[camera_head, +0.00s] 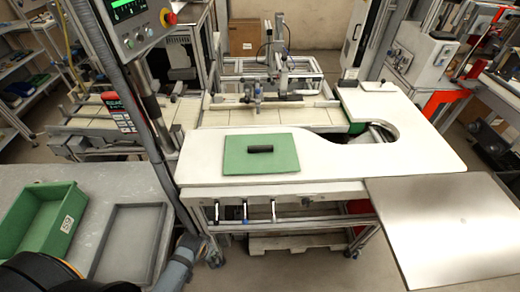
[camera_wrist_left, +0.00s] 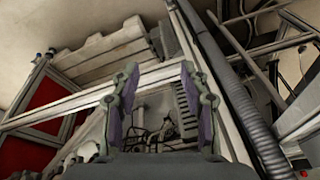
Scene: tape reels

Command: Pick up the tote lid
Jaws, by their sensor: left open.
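A flat green lid-like plate (camera_head: 262,153) with a short black bar (camera_head: 259,149) across its middle lies on the white worktable (camera_head: 400,160). An open green tote (camera_head: 43,222) with a white label stands on the grey table at the lower left. A shallow grey rimmed tray (camera_head: 131,243) lies beside it; I cannot tell for certain which piece is the tote lid. My left gripper (camera_wrist_left: 160,85) is open and empty in the left wrist view, facing frames and cables. Neither plate nor tray shows there. My right gripper is not in view.
A grey pole and hose (camera_head: 125,95) with a control panel stand between the grey table and the white worktable. A bare metal plate (camera_head: 450,225) adjoins the worktable at the right. The worktable around the green plate is clear.

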